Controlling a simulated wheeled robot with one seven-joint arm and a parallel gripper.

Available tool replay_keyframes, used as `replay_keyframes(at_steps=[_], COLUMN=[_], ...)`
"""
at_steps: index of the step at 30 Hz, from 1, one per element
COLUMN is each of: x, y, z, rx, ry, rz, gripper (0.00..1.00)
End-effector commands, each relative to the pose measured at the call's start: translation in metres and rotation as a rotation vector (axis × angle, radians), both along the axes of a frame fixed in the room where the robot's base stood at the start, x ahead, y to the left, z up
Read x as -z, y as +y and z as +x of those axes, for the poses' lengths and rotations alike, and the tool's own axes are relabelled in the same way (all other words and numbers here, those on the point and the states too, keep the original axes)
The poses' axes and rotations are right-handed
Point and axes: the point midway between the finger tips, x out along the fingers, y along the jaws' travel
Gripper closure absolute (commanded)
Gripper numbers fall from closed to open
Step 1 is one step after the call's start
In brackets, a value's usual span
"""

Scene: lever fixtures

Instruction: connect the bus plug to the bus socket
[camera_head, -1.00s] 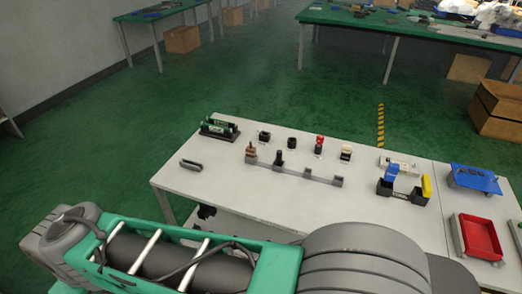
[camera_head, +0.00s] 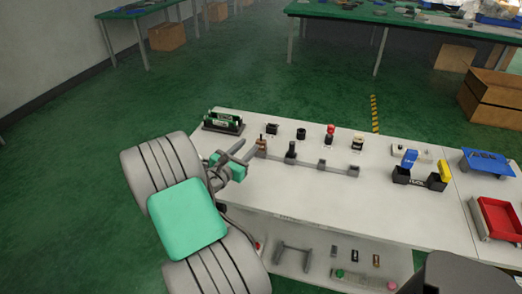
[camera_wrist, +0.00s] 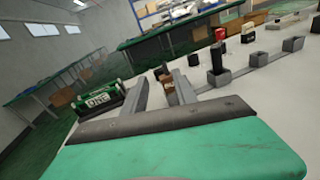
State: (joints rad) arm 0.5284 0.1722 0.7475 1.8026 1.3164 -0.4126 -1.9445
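I cannot tell for sure which parts are the bus plug and bus socket. A green and black unit with a lettered label (camera_head: 223,122) stands at the table's far left corner; it also shows left of my gripper in the wrist view (camera_wrist: 97,98). A grey rail (camera_head: 310,163) with several blocks lies along the table, with a brown piece (camera_head: 261,147) at its left end. My gripper (camera_head: 246,152) is above the table's left part, close to that brown piece in the picture. In the wrist view its fingers (camera_wrist: 160,82) are apart, with the brown piece (camera_wrist: 168,86) seen beyond them.
Behind the rail stand a red-topped button (camera_head: 330,132) and small black parts. To the right are a black box with blue and yellow levers (camera_head: 420,177), a blue cart (camera_head: 487,162) and a red tray (camera_head: 497,218). A lower shelf (camera_head: 310,262) holds small parts.

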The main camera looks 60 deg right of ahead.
Motion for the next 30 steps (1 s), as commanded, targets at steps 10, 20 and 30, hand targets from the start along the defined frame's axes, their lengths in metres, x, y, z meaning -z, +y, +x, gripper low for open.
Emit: replay_keyframes(at_steps=[10,20,30], x=[-0.001,0.001,0.001], y=[-0.043,-0.081,-0.081], z=[-0.009,-0.012,-0.012], rx=[-0.009,-0.013,-0.013], ry=[0.117,0.114,0.113], rz=[-0.044,-0.043,-0.043], gripper=[0.66,0.66,0.83])
